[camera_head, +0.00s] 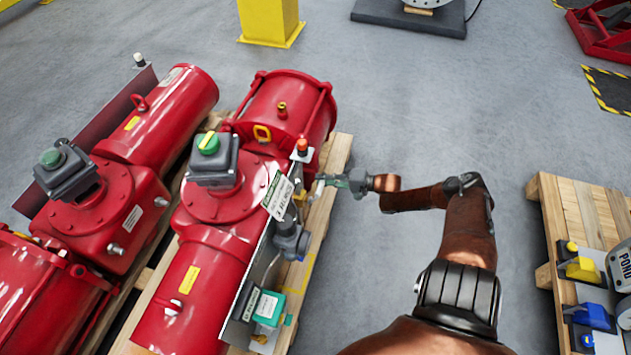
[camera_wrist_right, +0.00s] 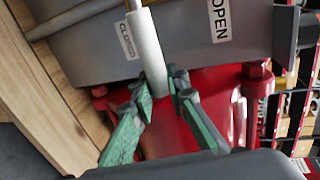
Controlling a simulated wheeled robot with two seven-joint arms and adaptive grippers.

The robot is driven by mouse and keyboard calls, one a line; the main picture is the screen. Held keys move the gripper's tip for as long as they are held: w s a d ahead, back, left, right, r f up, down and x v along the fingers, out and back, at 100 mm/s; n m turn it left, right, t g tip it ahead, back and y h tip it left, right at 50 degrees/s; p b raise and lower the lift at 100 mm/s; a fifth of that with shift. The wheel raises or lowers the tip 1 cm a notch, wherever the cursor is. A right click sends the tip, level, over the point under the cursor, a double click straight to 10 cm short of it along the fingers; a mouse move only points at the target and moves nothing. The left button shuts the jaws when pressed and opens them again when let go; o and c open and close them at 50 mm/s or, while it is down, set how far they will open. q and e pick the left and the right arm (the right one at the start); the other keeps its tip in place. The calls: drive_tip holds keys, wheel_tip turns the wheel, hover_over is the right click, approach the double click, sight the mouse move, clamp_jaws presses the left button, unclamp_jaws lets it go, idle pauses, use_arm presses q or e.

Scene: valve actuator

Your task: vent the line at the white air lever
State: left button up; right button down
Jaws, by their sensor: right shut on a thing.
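The white air lever (camera_wrist_right: 148,45) runs down the middle of the right wrist view, in front of a grey panel (camera_wrist_right: 195,35). A "CLOSED" label (camera_wrist_right: 127,40) is just left of the lever and an "OPEN" label (camera_wrist_right: 219,20) is farther right. My right gripper (camera_wrist_right: 162,88) has its green fingers on either side of the lever's lower end and is shut on it. In the head view my right gripper (camera_head: 328,182) reaches in from the right to the side of the red actuator (camera_head: 228,195). The lever is too small to make out clearly there. My left gripper is not in view.
More red actuators (camera_head: 100,215) stand to the left on pallets. A yellow post (camera_head: 268,20) is at the back. A wooden pallet (camera_head: 548,200) with yellow and blue valves stands at the right. Grey floor (camera_head: 420,115) is clear between the pallets.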

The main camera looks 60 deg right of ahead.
drive_tip(key=shift+s+f, duration=0.1)
drive_tip(key=shift+f, duration=0.1)
drive_tip(key=c, duration=2)
unclamp_jaws()
drive_tip(key=shift+c, duration=0.2)
drive_tip(key=shift+o, duration=1)
drive_tip(key=shift+r, duration=0.1)
drive_tip(key=v, duration=1.2)
